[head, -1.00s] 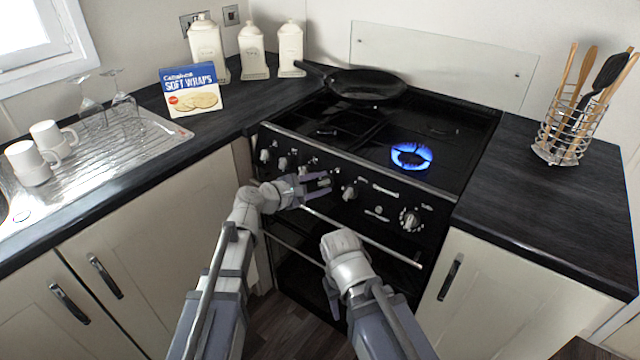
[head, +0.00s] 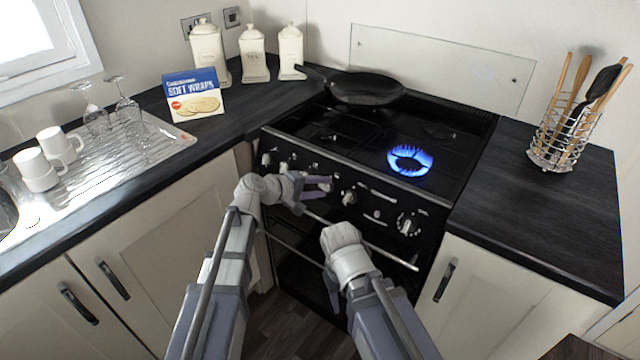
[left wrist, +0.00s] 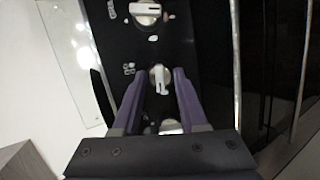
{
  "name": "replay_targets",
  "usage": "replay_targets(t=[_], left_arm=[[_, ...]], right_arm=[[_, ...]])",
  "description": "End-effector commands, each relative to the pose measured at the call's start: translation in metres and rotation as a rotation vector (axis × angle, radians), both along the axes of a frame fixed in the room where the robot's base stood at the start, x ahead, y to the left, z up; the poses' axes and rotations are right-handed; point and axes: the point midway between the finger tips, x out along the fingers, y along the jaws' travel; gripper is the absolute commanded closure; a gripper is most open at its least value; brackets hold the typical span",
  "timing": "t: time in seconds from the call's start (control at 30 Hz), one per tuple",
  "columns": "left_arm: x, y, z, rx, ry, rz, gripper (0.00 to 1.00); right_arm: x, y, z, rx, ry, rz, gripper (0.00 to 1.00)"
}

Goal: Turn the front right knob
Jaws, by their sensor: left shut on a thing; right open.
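The black stove's front panel (head: 380,205) carries a row of silver knobs. My left gripper (head: 326,183) is at the panel, shut on a knob. Another knob (head: 348,197) stands just right of the gripper, and a larger dial (head: 408,223) is farther right. A blue flame (head: 410,160) burns on the right front burner. My right gripper (head: 333,285) is lower, before the oven, open and mostly hidden by its wrist.
A black pan (head: 366,87) sits at the back of the hob. A bar handle (head: 350,235) crosses the oven front below the knobs. A utensil rack (head: 550,150) stands on the right worktop, a wraps box (head: 194,95) on the left one.

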Motion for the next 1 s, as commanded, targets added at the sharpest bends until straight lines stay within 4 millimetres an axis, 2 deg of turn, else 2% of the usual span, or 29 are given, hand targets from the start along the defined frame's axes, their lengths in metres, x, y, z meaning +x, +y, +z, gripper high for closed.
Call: replay_targets(t=[0.4,1.0], left_arm=[[0.0,-0.002,0.004,0.293,-0.211,-0.17,1.0],[-0.002,-0.004,0.003,0.711,-0.515,-0.412,1.0]], right_arm=[[0.0,0.0,0.023,0.0,0.0,0.0,0.5],[0.0,0.0,0.043,0.0,0.0,0.0,0.5]])
